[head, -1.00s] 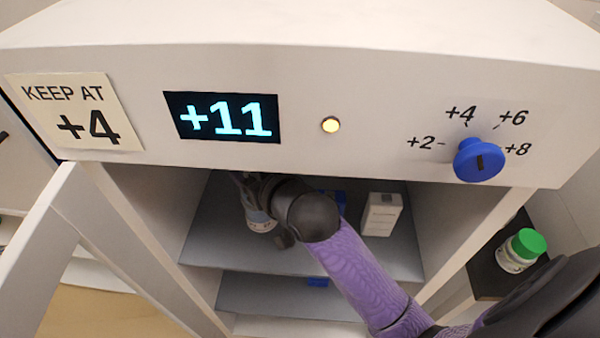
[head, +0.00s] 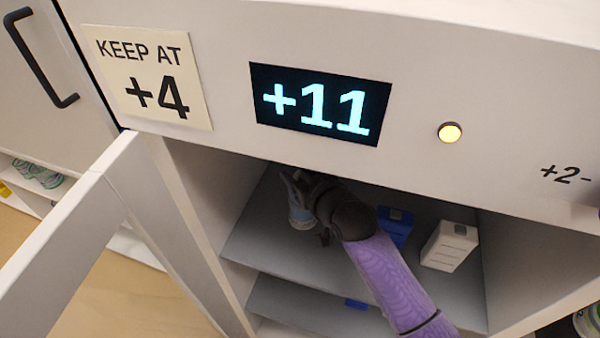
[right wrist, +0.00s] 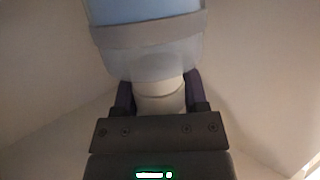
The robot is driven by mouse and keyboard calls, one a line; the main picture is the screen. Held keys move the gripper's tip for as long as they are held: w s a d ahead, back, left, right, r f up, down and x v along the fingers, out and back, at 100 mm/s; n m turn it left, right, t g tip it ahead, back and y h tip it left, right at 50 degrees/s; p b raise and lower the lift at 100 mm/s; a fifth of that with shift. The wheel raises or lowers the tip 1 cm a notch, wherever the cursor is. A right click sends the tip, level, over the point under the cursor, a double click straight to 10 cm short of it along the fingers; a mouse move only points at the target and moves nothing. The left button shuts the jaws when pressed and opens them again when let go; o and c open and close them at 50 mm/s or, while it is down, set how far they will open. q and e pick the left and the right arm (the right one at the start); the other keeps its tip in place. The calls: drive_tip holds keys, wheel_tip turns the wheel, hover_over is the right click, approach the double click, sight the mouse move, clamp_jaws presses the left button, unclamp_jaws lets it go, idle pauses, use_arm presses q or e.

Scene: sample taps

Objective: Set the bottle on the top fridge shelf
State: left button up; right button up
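The bottle (head: 299,213), pale with a bluish label, is inside the open fridge at the left of the top shelf (head: 262,243). My right gripper (head: 312,195) reaches in and partly hides it. In the right wrist view the bottle (right wrist: 148,45) shows large, with the fingers of my right gripper (right wrist: 160,92) shut on both sides of its white neck. The bottle looks close to the shelf, but I cannot tell whether its base touches. My left gripper is not in view.
A blue item (head: 396,227) and a white box (head: 449,246) stand on the top shelf, right of my arm. A lower shelf (head: 290,301) lies beneath. The fridge door (head: 75,230) stands open at left. The display (head: 320,103) reads +11; a sign (head: 148,77) says KEEP AT +4.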

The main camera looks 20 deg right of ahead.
drive_tip(key=o, duration=0.4)
drive_tip(key=shift+r, duration=0.1)
drive_tip(key=shift+s+r, duration=0.15)
drive_tip(key=shift+s, duration=0.1)
drive_tip(key=p+v, duration=0.3)
drive_tip(key=v, duration=0.8)
drive_tip(key=shift+s+d+p, duration=0.1)
drive_tip(key=shift+s+p, duration=0.1)
drive_tip(key=shift+p, duration=0.1)
